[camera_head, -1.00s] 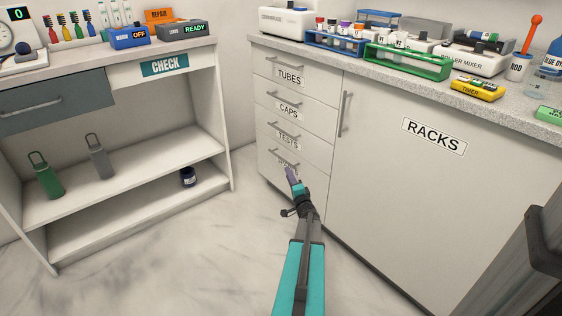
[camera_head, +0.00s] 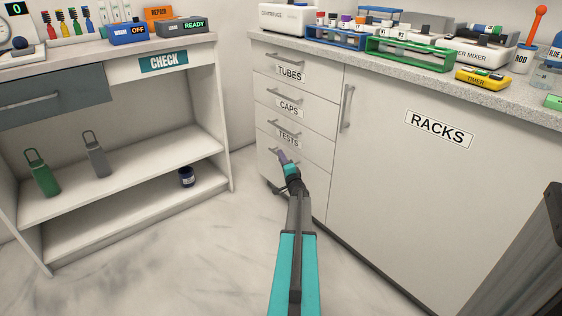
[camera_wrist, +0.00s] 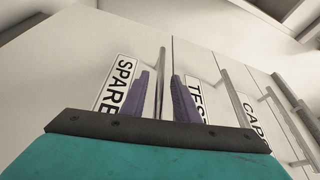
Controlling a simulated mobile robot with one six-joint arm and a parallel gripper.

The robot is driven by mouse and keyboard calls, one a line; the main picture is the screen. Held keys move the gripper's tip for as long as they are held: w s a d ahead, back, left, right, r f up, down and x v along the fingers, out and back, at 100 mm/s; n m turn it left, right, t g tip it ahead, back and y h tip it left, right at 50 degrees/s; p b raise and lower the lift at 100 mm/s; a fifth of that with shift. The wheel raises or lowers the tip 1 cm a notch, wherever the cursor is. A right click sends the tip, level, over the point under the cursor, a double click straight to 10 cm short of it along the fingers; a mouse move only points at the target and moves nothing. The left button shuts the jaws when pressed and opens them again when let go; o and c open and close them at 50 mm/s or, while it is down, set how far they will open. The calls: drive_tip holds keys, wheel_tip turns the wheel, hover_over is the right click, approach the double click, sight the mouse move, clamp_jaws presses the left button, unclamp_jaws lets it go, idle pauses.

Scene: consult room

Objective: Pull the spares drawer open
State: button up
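The spares drawer (camera_head: 264,169) is the lowest of the white stacked drawers in the head view, and it looks shut. My gripper and arm hide its label there. In the wrist view the SPARES label (camera_wrist: 117,84) shows at left, with the drawer's bar handle (camera_wrist: 161,75) right of it. My gripper (camera_head: 283,156) is in front of this drawer. In the wrist view its two purple fingers (camera_wrist: 162,92) are apart, with the spares handle showing in the gap between them. I cannot tell whether the fingers touch the handle.
The TESTS (camera_head: 288,139), CAPS (camera_head: 289,108) and TUBES (camera_head: 289,73) drawers are stacked above, shut. The RACKS cupboard door (camera_head: 400,190) is shut at right. An open shelf unit (camera_head: 130,177) with bottles stands at left. The marble floor (camera_head: 190,240) between is clear.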

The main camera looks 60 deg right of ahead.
drive_tip(key=shift+w+d, duration=0.25)
drive_tip(key=shift+w, duration=0.1)
